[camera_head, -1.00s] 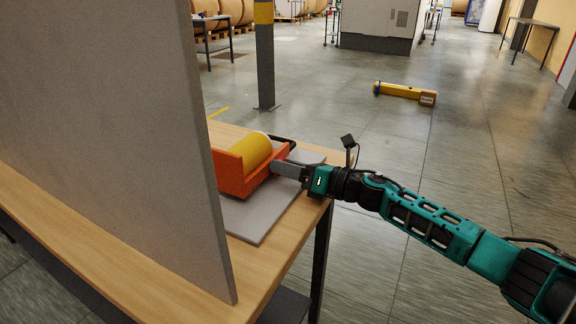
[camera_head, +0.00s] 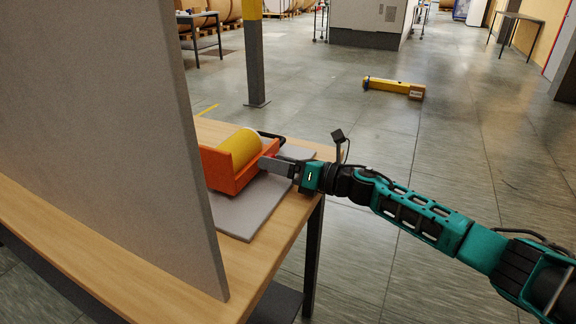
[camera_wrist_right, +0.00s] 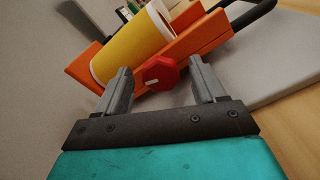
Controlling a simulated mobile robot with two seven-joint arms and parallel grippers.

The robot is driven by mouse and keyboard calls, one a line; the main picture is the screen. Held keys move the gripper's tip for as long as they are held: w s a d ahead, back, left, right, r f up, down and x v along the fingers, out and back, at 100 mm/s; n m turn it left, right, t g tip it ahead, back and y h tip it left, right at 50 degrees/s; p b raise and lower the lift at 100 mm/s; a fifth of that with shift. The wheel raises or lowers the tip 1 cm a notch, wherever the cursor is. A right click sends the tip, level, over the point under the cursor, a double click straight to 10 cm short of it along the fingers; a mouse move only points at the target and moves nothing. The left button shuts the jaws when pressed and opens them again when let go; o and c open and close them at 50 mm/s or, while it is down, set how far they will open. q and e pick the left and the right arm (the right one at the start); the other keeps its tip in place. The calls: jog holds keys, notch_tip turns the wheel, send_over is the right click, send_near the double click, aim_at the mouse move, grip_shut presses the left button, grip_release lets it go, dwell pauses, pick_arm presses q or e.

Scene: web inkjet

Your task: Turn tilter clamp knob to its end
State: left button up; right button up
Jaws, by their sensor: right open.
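The tilter is an orange cradle (camera_head: 222,174) with a yellow roll (camera_head: 240,148) lying in it. It rests on a grey plate on the table, and also shows in the right wrist view (camera_wrist_right: 205,36). The red clamp knob (camera_wrist_right: 160,73) sits on the cradle's near side. It has a faceted rim and a light mark low on its face. My right gripper (camera_wrist_right: 160,80) is open, one finger on each side of the knob; I cannot tell whether they touch it. In the head view the right gripper (camera_head: 268,163) reaches the cradle's right side. My left gripper is not in view.
A large grey panel (camera_head: 110,130) stands upright on the wooden table (camera_head: 262,262) at the left. A black handle (camera_wrist_right: 250,14) projects from the cradle. A post (camera_head: 255,60) stands behind the table. A yellow object (camera_head: 390,86) lies on the floor.

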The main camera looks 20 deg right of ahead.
jog(key=v, duration=1.2)
jog(key=shift+s+d, duration=0.25)
jog(key=shift+s, duration=0.05)
